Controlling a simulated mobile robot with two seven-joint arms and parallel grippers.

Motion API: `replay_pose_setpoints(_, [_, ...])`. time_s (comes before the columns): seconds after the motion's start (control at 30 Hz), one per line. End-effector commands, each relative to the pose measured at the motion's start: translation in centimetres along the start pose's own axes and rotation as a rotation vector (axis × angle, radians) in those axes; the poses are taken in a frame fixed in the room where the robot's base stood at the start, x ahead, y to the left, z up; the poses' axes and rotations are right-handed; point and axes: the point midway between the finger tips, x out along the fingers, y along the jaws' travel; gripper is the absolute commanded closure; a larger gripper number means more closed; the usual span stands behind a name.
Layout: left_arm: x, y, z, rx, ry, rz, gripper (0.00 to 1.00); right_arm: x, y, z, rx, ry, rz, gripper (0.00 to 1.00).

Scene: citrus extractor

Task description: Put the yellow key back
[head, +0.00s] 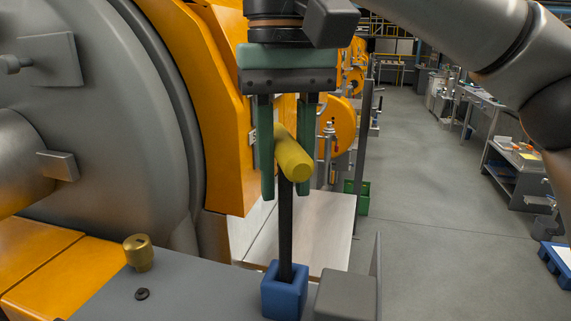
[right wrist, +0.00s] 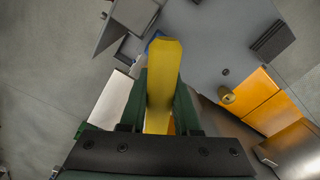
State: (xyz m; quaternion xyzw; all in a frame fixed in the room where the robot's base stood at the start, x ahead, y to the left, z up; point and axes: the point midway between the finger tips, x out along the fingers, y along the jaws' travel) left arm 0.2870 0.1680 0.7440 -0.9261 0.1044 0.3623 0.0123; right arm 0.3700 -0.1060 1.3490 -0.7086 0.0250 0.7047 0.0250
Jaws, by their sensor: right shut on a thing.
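The yellow key has a thick yellow crossbar handle (head: 292,158) on a straight black shaft (head: 285,235). My right gripper (head: 286,190), with green fingers pointing down, is shut on the handle, one finger on each side. The shaft is about upright, and its lower end meets the top opening of a blue block (head: 283,297); how deep it sits I cannot tell. In the right wrist view the yellow handle (right wrist: 162,75) lies between the fingers and hides most of the blue block. My left gripper is not in view.
A grey deck (head: 185,290) beside the blue block carries a brass knob (head: 138,253) and a small dark hole or cap (head: 142,294). A grey box (head: 345,296) stands right of the block. The large grey and orange machine (head: 220,120) rises close at the left. Open floor (head: 440,230) lies right.

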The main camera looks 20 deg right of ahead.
Motion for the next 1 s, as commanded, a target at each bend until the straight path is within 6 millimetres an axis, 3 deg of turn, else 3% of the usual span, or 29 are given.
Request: replay_pose_setpoints(1.0, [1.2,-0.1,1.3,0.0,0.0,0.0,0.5,3.1,0.0,0.0,0.0,0.001,-0.001,1.0])
